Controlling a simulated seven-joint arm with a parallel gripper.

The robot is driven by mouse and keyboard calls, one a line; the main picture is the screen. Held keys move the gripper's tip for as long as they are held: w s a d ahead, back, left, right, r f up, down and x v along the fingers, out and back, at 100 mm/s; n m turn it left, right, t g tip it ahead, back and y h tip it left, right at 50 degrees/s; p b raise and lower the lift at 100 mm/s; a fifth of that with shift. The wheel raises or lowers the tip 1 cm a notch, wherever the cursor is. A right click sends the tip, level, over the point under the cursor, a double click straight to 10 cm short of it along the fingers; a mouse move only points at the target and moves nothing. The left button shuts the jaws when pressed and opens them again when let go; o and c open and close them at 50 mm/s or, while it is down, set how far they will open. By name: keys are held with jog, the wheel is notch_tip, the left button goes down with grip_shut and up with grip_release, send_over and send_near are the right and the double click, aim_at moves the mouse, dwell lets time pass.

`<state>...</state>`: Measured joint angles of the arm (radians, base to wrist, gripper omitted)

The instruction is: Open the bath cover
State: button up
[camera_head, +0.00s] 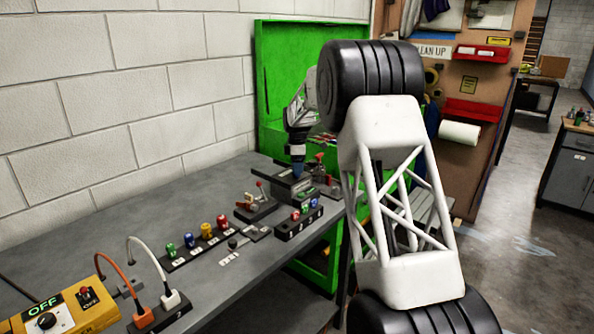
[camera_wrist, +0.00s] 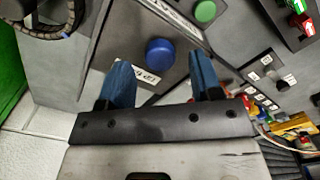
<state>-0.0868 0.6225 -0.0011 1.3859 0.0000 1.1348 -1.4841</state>
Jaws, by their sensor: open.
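My gripper (camera_head: 298,166) is over a low grey metal box (camera_head: 303,191) near the bench's far end. In the wrist view its two blue fingers (camera_wrist: 161,84) are apart. A round blue knob (camera_wrist: 160,52) stands between and just beyond the fingertips, on a flat grey plate with a small white label whose text I cannot read for sure. Nothing is visibly gripped, and I cannot tell whether the fingers touch the knob. A green round button (camera_wrist: 205,11) sits beside it on a darker strip. No part clearly reads as a bath cover; the plate may be it, lying flat.
A red-handled clamp (camera_head: 260,197), a dark block with coloured pieces (camera_head: 299,222), and a rack of coloured knobs (camera_head: 197,243) lie nearer on the bench. A yellow OFF box (camera_head: 67,308) is at front left. An open green cabinet (camera_head: 275,80) stands behind.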

jog(key=shift+f, duration=0.95)
jog(key=shift+c, duration=0.2)
